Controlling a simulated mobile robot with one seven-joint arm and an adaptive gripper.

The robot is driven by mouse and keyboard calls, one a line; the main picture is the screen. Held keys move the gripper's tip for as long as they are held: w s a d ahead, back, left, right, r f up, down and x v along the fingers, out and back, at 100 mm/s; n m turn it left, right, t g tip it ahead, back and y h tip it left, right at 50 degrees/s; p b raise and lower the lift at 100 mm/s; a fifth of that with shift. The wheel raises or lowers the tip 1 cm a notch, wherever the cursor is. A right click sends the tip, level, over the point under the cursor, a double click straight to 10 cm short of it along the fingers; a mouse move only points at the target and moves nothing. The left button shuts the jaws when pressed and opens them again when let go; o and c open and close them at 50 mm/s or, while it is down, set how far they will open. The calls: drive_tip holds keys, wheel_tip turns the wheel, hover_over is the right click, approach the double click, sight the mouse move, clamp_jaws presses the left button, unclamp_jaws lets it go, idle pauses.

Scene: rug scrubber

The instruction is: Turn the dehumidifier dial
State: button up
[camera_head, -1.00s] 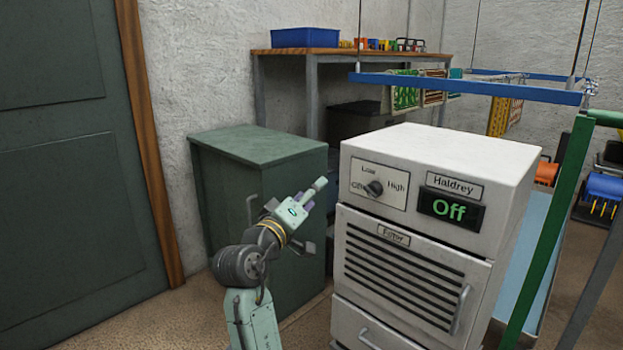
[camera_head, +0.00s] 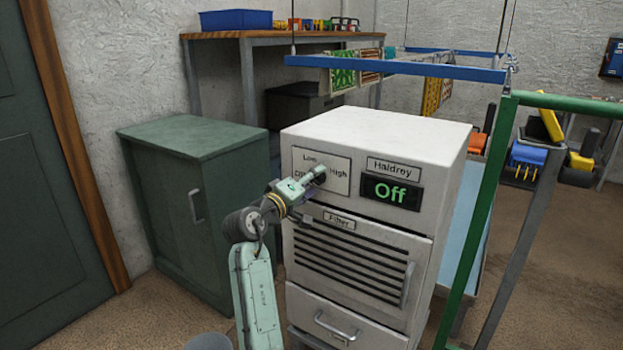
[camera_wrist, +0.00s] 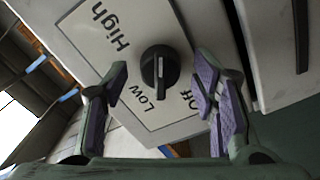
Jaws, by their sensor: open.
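The white pointer line on the dial points down in that view, between Low and Off. In the head view my gripper (camera_head: 317,174) is in front of the plate and covers the dial.
A green cabinet (camera_head: 185,140) stands left of the dehumidifier. A blue hanging frame (camera_head: 400,67) is above and behind it, and a green post (camera_head: 483,225) rises at the right. A workbench (camera_head: 225,34) with a blue bin (camera_head: 236,20) is behind. A filter panel handle (camera_head: 407,285) sticks out below.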

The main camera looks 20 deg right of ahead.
drive_tip(key=shift+w+d, duration=0.15)
drive_tip(key=shift+c, duration=0.2)
drive_tip(key=c, duration=1.1)
